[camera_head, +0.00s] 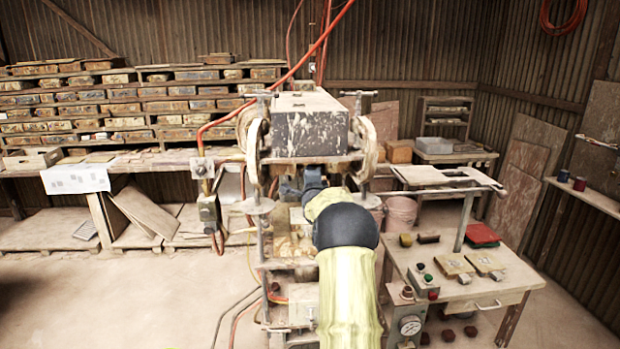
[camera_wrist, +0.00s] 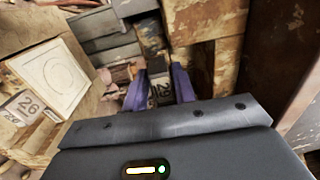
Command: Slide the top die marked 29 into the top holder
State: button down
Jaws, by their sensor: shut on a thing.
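In the wrist view my gripper (camera_wrist: 160,92) has its two purple fingers closed on a small block with a dark number plate, the top die (camera_wrist: 162,92); the number looks like 29, small and partly shaded. Grey metal parts (camera_wrist: 115,42) lie just beyond the fingertips; I cannot tell whether they are the top holder. In the head view my arm reaches into the press (camera_head: 310,135), under its heavy speckled block. My arm hides most of the gripper and the die there.
A pale square piece with a round outline (camera_wrist: 58,76) and a block marked 26 (camera_wrist: 24,106) lie left of the gripper. Worn wooden parts (camera_wrist: 222,60) stand close on the right. A control table (camera_head: 470,290) stands right of the press.

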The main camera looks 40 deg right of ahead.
jog(key=shift+w+d+r, duration=0.2)
jog(key=shift+w, duration=0.15)
jog(key=c, duration=1.2)
grip_release()
jog(key=shift+o, duration=0.7)
jog(key=shift+a, duration=0.1)
jog(key=shift+f, duration=0.3)
jog(key=r+b+v, duration=0.1)
jog(key=b+v, duration=0.6)
jog(key=v, duration=1)
jog(key=shift+s+f+b, duration=0.25)
jog(key=shift+f+b, duration=0.1)
jog(key=shift+a, duration=0.1)
